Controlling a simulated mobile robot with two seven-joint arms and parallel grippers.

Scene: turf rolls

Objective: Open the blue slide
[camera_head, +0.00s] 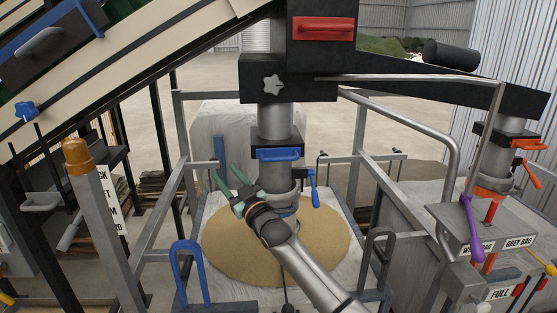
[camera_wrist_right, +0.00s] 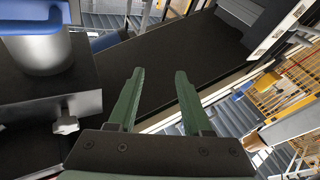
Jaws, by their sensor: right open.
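The blue slide (camera_head: 278,155) is a blue handle on the front of a black housing (camera_head: 277,143) around the steel spout in the head view. My right gripper (camera_head: 226,175) has green fingers. It is open and empty, left of and slightly below the blue slide, apart from it. In the right wrist view its open fingers (camera_wrist_right: 159,76) point at a dark surface with nothing between them. A blue part (camera_wrist_right: 32,22) over a steel cylinder shows at the upper left there; I cannot tell whether it is the slide. My left gripper is not in view.
Below the spout an open bag (camera_head: 215,240) holds sandy material. A blue lever (camera_head: 313,188) hangs right of the spout. Grey frame posts (camera_head: 186,140) stand on the left. A red handle (camera_head: 323,29) sits above, and an orange slide (camera_head: 526,144) is on the right spout.

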